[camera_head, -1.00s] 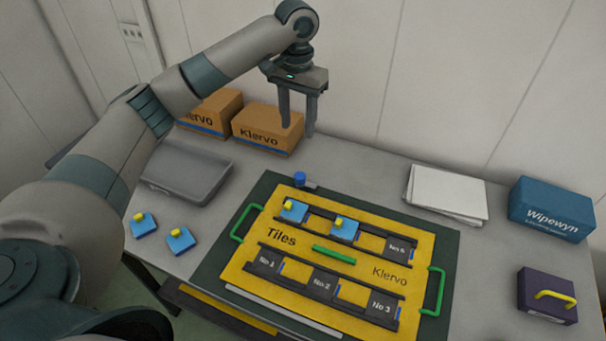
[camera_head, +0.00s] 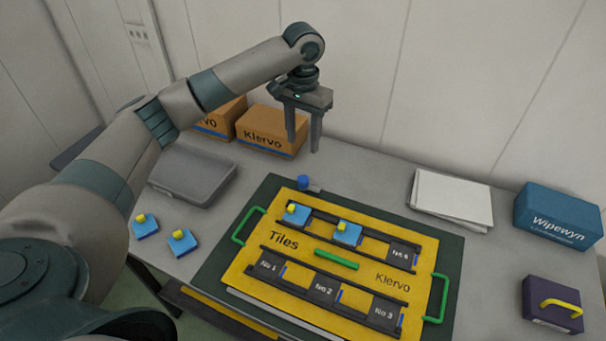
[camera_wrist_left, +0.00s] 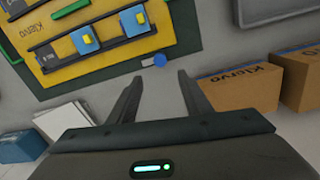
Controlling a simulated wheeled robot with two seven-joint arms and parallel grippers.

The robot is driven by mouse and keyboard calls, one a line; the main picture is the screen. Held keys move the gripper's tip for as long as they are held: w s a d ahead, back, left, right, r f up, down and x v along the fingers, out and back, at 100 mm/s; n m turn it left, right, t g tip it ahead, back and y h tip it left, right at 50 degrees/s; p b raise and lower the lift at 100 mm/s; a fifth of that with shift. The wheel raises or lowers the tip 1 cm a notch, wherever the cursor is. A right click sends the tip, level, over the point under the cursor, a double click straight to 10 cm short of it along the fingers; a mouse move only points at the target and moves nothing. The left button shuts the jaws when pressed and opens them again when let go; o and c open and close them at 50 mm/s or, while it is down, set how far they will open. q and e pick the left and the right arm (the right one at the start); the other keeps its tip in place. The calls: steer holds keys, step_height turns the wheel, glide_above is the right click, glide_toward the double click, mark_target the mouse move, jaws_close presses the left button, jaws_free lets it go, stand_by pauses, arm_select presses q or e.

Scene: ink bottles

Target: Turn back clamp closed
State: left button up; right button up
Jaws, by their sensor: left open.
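The back clamp shows as a small blue knob (camera_head: 303,182) on a grey base at the back edge of the yellow tile board (camera_head: 392,240). It also shows in the left wrist view as a blue disc (camera_wrist_left: 160,60) beside a grey piece, just beyond my fingertips. My left gripper (camera_head: 303,146) is open and empty, pointing down above and behind the knob, apart from it. In the left wrist view its two fingers (camera_wrist_left: 160,79) stand well apart. My right gripper is not in view.
Two blue tiles with yellow knobs (camera_head: 297,213) sit in the back rail; two more (camera_head: 182,242) lie left of the board. Klervo cartons (camera_head: 270,130) stand close behind my gripper. A grey case (camera_head: 192,172), papers (camera_head: 450,198), a Wipewyn box (camera_head: 556,215) and a purple block (camera_head: 552,305) lie around.

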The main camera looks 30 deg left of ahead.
mark_target(303, 179)
arm_select(q)
step_height(303, 179, down, 14)
steer(key=p, duration=0.3)
steer(key=shift+f, duration=0.1)
steer(key=c, duration=1.1)
